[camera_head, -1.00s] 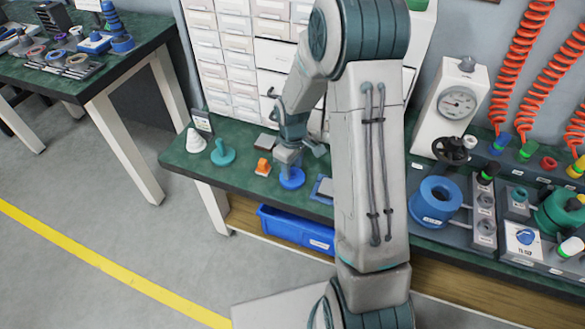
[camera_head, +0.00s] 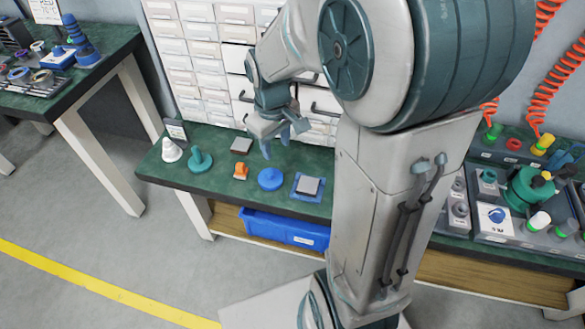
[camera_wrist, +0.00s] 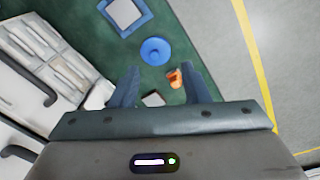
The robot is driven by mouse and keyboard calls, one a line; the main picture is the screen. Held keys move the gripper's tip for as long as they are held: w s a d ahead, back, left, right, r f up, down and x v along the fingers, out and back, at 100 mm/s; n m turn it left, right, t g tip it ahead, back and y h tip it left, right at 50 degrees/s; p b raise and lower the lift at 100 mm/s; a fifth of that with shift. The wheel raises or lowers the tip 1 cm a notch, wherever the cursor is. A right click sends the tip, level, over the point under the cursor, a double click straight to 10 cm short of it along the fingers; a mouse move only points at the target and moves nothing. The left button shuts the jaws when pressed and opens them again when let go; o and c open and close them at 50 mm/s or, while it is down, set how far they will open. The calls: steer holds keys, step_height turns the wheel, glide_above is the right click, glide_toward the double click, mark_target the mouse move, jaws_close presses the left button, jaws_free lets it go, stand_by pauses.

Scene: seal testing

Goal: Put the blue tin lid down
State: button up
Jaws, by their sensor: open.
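The blue tin lid (camera_head: 270,179) lies flat on the green bench top, between an orange object and a grey square on a blue mat. It also shows in the wrist view (camera_wrist: 155,51) as a blue disc with a small knob in the middle. My gripper (camera_head: 276,146) is above the bench, behind and above the lid and apart from it. In the wrist view its two fingers (camera_wrist: 158,88) stand apart with nothing held between them.
Near the lid are the orange object (camera_head: 241,171), a grey square block (camera_head: 241,145), a teal knobbed piece (camera_head: 200,160), a white cone (camera_head: 171,150) and the blue mat's grey square (camera_head: 308,186). Drawers (camera_head: 210,70) stand behind. A blue bin (camera_head: 285,229) sits below the bench.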

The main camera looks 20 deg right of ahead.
steer(key=s+r+m+t, duration=0.1)
steer(key=s+r+m, duration=0.3)
steer(key=s, duration=0.9)
steer(key=shift+a+r+m+y, duration=0.2)
steer(key=shift+m+y, duration=0.1)
steer(key=shift+m, duration=0.1)
